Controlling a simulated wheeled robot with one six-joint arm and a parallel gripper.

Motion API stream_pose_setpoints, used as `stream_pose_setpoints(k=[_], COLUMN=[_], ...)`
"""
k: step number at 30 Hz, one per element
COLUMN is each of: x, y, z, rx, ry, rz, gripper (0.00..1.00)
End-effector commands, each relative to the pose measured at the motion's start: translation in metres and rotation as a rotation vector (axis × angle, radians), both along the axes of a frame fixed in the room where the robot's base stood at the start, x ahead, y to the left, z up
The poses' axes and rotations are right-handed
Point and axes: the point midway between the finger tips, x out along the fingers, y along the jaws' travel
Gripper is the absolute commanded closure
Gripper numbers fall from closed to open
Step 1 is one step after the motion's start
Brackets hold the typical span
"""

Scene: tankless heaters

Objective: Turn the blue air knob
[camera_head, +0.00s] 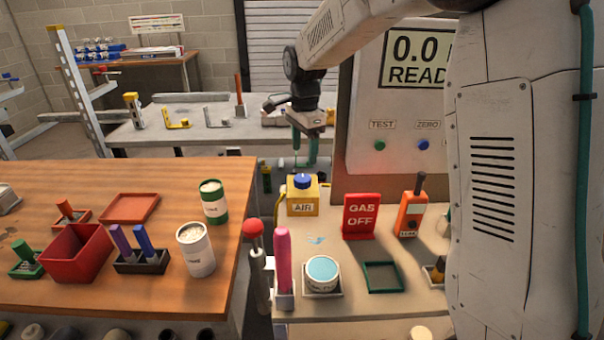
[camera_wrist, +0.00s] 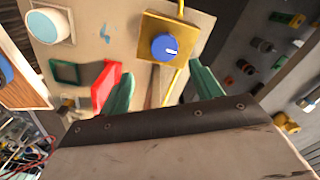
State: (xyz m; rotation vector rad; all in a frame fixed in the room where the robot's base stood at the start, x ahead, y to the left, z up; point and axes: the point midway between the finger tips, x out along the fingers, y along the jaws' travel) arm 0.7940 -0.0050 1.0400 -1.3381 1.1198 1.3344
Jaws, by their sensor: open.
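The blue air knob (camera_head: 303,181) sits on top of a yellow box (camera_head: 304,204) labelled AIR, on the bench below the gauge panel. In the wrist view the round blue knob (camera_wrist: 164,47) carries a short white mark and sits on its yellow plate (camera_wrist: 195,32). My gripper (camera_head: 305,148) hangs above the box with a gap between it and the knob. Its two green fingers also show in the wrist view (camera_wrist: 162,88), spread apart, with the knob beyond them. Nothing is held between them.
A red GAS OFF sign (camera_head: 361,215) stands just right of the yellow box. An orange device (camera_head: 411,213) is farther right. In front are a round teal-topped container (camera_head: 322,272), a pink upright handle (camera_head: 283,260) and a green square frame (camera_head: 383,277). The tall gauge panel (camera_head: 400,160) rises behind.

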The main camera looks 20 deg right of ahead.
Motion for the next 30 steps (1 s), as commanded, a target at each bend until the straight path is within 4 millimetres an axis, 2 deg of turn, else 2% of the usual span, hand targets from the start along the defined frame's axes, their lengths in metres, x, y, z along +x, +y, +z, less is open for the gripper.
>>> stream_pose_setpoints(k=[4,18,22,29,30], x=[0.009,0.009,0.009,0.009,0.009], y=[0.002,0.002,0.001,0.001,0.001], z=[-0.012,-0.077,-0.085,-0.086,-0.086], rx=[0.0,0.0,0.0,-0.001,-0.001], ry=[0.005,0.005,0.005,0.004,0.004], rz=[-0.039,-0.04,-0.04,-0.04,-0.04], gripper=[0.36,0.36,0.36,0.36,0.38])
